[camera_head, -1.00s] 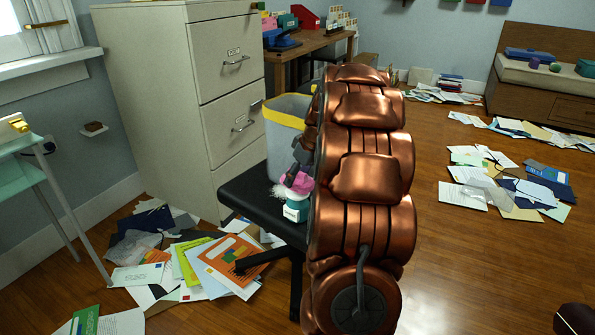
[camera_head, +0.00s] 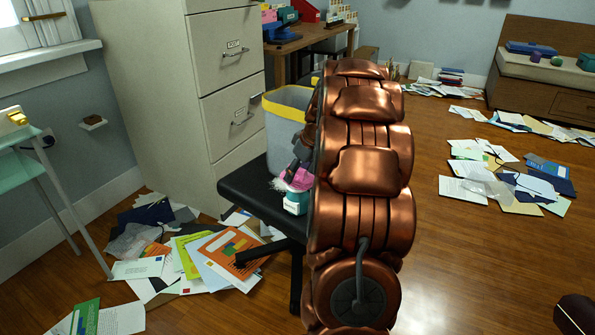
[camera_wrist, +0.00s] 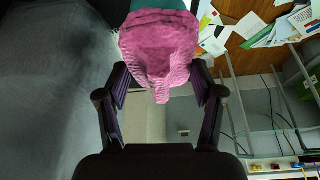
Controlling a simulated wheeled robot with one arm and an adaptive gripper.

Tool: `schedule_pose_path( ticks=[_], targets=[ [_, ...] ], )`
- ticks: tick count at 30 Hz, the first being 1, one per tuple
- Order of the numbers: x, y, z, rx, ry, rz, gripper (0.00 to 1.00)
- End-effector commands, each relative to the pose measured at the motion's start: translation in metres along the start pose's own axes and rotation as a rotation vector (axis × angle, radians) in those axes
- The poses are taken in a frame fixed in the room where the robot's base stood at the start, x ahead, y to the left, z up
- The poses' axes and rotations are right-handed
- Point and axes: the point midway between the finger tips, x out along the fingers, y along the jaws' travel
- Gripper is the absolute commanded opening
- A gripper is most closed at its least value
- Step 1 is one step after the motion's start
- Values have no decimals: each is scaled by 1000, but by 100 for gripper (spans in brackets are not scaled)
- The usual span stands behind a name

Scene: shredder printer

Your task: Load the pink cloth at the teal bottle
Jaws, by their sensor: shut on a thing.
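The pink cloth (camera_head: 299,179) is bunched up, on or just above the top of the teal bottle (camera_head: 296,203); I cannot tell whether they touch. The bottle stands upright near the right end of a black seat. My gripper (camera_wrist: 160,78) is shut on the pink cloth, with one dark finger on each side. The cloth also fills the top middle of the wrist view (camera_wrist: 158,45), and a bit of teal shows behind it. In the head view my copper arm hides much of the gripper.
The black seat (camera_head: 243,195) stands beside a grey bin with a yellow rim (camera_head: 285,125) and a beige filing cabinet (camera_head: 160,100). Papers (camera_head: 220,258) cover the floor at left, and more (camera_head: 505,180) lie at right. Bare wooden floor lies between.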

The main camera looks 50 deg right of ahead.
Motion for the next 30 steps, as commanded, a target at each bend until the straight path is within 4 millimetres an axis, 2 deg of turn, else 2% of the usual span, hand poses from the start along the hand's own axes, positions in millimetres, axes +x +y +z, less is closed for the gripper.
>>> schedule_pose_path(
  ticks=[30],
  targets=[
    [9, 0, 4, 0, 0, 0, 39]
  ],
)
